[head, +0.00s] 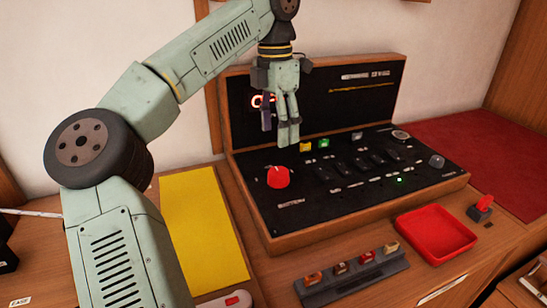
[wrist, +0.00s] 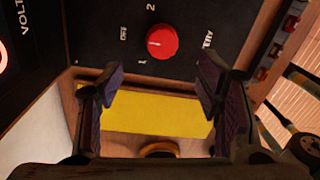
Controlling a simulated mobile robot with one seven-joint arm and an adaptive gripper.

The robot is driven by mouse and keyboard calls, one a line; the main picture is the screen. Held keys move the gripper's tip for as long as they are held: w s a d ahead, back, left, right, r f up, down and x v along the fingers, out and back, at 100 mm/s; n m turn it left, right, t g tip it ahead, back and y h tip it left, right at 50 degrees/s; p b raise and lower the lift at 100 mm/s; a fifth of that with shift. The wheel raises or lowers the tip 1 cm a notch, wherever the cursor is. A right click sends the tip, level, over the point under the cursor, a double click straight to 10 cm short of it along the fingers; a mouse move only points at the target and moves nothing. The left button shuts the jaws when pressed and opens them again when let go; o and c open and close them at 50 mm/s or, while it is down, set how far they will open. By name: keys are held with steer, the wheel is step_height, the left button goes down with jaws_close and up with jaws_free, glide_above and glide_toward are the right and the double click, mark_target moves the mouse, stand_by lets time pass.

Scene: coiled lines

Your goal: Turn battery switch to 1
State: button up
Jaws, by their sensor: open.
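The battery switch is a round red knob (head: 278,177) at the front left of the black panel (head: 330,205). In the wrist view the red knob (wrist: 164,42) has a white mark on its left side, pointing toward the OFF label. The labels 1 and 2 lie below and above it there, and another label lies to its right. My gripper (head: 282,130) hangs above the panel, behind and above the knob in the head view. In the wrist view my gripper (wrist: 161,82) has its two fingers wide apart, with nothing between them. It does not touch the knob.
A yellow mat (head: 202,225) lies left of the panel. A red tray (head: 436,234) and a dark rack (head: 352,277) with several small pieces stand in front. Small switches and lit buttons fill the panel, and its upright back stands behind my gripper.

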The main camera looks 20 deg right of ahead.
mark_target(279, 171)
steer(key=f, duration=0.3)
steer(key=f+p, duration=0.1)
steer(key=f, duration=0.2)
steer(key=s+f, duration=0.1)
steer(key=f, duration=0.3)
steer(key=shift+d, duration=0.1)
steer(key=shift+c, duration=0.5)
steer(key=c, duration=1.1)
